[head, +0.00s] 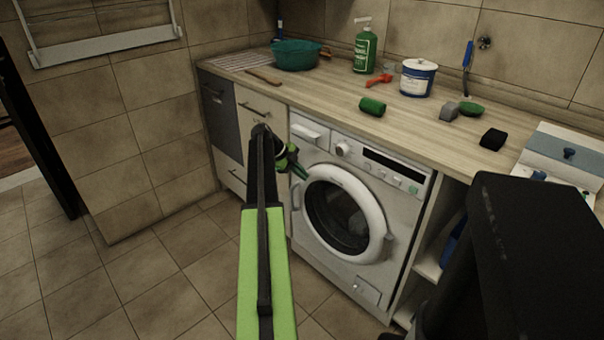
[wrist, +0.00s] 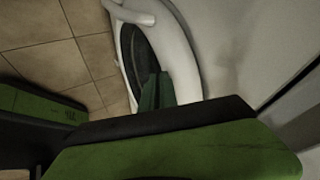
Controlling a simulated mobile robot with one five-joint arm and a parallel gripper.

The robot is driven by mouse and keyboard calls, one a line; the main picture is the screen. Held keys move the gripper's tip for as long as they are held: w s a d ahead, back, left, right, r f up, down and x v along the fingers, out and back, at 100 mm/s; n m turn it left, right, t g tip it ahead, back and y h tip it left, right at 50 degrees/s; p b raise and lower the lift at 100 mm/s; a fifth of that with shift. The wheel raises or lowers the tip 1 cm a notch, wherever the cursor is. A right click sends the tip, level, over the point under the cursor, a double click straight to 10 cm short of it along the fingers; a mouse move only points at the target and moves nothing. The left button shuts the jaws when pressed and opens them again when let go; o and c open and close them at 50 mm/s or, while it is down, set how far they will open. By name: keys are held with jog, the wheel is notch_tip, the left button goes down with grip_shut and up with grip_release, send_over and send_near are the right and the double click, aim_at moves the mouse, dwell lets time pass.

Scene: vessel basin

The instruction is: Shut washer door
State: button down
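The washer (head: 400,205) is a white front-loader under the counter. Its round door (head: 375,205) has a thick white ring and dark glass, with a handle (head: 296,196) on its left side. The door looks close to the washer front; I cannot tell whether it is latched or slightly ajar. My gripper (head: 299,171) is at the door's upper left, with its green tip near the ring. In the wrist view the door ring (wrist: 182,55) and its handle (wrist: 130,14) lie just beyond the green fingertip (wrist: 156,92). Contact and the finger gap are unclear, and no held object shows.
The wooden counter (head: 320,102) above holds a teal bowl (head: 297,56), a green soap bottle (head: 365,50), a white-and-blue tub (head: 418,78) and several small items. Drawers (head: 262,108) stand left of the washer. The tiled floor (head: 165,255) at the left is clear.

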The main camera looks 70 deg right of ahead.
jog(key=w+a+f+p+v, duration=0.1)
jog(key=p+v, duration=0.7)
jog(key=v, duration=0.3)
jog(key=shift+w+a, duration=0.35)
jog(key=shift+r, duration=0.15)
